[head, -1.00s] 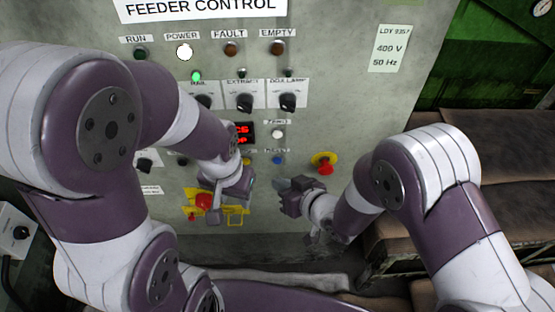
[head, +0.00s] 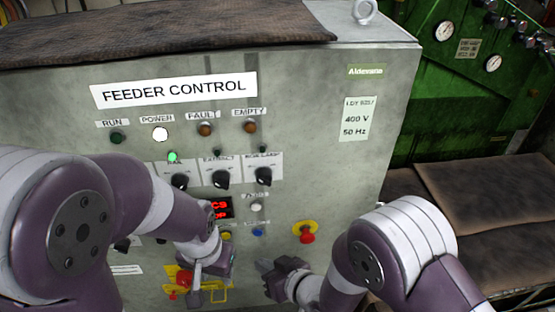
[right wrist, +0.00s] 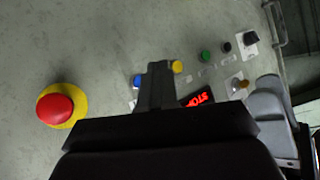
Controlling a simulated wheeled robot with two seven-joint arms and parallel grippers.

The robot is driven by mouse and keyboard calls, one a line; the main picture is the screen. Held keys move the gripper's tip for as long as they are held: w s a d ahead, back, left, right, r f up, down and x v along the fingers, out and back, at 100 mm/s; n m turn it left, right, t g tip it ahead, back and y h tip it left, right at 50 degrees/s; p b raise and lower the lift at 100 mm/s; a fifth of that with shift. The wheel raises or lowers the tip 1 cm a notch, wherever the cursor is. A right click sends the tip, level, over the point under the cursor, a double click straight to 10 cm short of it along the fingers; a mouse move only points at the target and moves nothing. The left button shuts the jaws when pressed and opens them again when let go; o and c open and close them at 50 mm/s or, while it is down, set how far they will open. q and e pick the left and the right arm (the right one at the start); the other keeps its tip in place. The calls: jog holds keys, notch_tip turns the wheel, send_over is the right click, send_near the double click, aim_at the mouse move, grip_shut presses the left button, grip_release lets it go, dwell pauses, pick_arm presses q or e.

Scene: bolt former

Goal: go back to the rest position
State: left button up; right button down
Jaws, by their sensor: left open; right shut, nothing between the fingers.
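My left gripper (head: 207,272) is in front of the lower part of the feeder control panel (head: 330,120), near a red handle (head: 183,279) with a yellow surround. Its finger gap is hard to make out, but it is open. I cannot tell whether it touches the handle. My right gripper (head: 268,268) is below the blue button (head: 258,232) in the head view and left of the red emergency stop (head: 307,236). It is shut and empty. In the right wrist view its fingers (right wrist: 156,85) show closed together before the panel, with the red emergency stop (right wrist: 55,108) to the left.
The panel's red display (head: 220,208) shows lit text, reading STOP in the wrist view. The POWER lamp (head: 161,134) is lit white, and a green light (head: 172,156) glows below it. Brown padded surfaces (head: 480,190) and green machinery (head: 470,90) stand at the right.

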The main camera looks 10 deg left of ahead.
jog(key=s+d+f+g+h, duration=0.2)
jog(key=d+h, duration=0.1)
jog(key=d, duration=0.2)
jog(key=s+d+f+g+h, duration=0.1)
jog(key=d+f+h, duration=0.1)
jog(key=d+h, duration=0.3)
jog(key=s+d+r+m+g+h+p, duration=0.1)
jog(key=s+d+r+m, duration=0.1)
jog(key=d+r+m, duration=0.2)
jog(key=s+d+r+m+g+h+p, duration=0.1)
jog(key=d+r+m, duration=0.2)
jog(key=d+r, duration=0.6)
jog(key=d, duration=0.5)
jog(key=shift+s+r+m+g+p, duration=0.4)
jog(key=shift+a, duration=0.1)
